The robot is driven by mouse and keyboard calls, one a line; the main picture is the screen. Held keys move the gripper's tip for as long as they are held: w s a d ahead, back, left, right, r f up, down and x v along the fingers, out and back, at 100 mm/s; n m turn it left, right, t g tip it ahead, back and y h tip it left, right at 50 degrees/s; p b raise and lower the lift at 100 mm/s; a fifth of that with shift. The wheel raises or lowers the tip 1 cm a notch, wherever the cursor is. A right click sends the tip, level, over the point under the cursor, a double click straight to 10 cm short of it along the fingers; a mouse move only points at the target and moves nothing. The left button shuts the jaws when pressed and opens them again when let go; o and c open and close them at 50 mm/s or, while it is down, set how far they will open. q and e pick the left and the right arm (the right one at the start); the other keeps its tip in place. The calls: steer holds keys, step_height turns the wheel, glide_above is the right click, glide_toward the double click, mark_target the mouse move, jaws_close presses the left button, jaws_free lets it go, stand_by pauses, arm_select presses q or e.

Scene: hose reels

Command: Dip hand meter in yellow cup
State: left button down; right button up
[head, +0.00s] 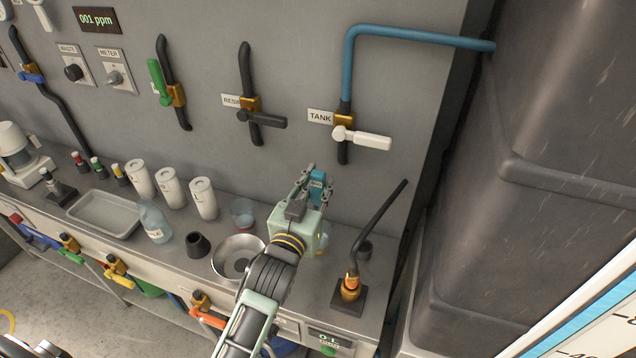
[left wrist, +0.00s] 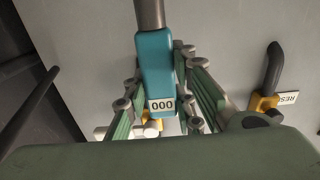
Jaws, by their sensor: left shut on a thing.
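My left gripper (head: 315,185) is shut on the blue hand meter (head: 317,179), above the right part of the counter. In the left wrist view the meter (left wrist: 156,75) sits between the fingers, its display reading 000 and a grey-brown shaft at its upper end. A cup with a yellowish tint (head: 325,239) stands on the counter just right of the gripper body, partly hidden by it. The meter is apart from it. A clear cup with red at its base (head: 242,214) stands left of the gripper.
A metal bowl (head: 228,252) and a dark small cup (head: 197,244) stand left of my arm. White canisters (head: 203,198) line the wall. A black spout (head: 377,225) rises at right. The TANK valve (head: 344,120) and blue pipe are on the wall above.

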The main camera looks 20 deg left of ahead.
mark_target(316, 201)
arm_select(q)
steer(key=shift+f+b, duration=1.05)
steer(key=shift+f, duration=0.85)
steer(key=shift+f+b, duration=1.15)
steer(key=shift+f, duration=0.6)
steer(key=shift+f+b, duration=0.65)
steer(key=shift+f, duration=0.45)
arm_select(e)
step_height(316, 201, down, 6)
steer(key=shift+s+d, duration=0.15)
steer(key=shift+d, duration=0.25)
steer(key=shift+f, duration=0.1)
steer(key=shift+d, duration=0.2)
arm_select(q)
steer(key=shift+r, duration=0.1)
arm_select(e)
steer(key=shift+r, duration=0.2)
arm_select(q)
steer(key=shift+r+p, duration=4.85)
steer(key=shift+p, duration=0.2)
arm_select(e)
step_height(316, 201, up, 10)
steer(key=shift+a, duration=0.15)
steer(key=shift+f, duration=0.1)
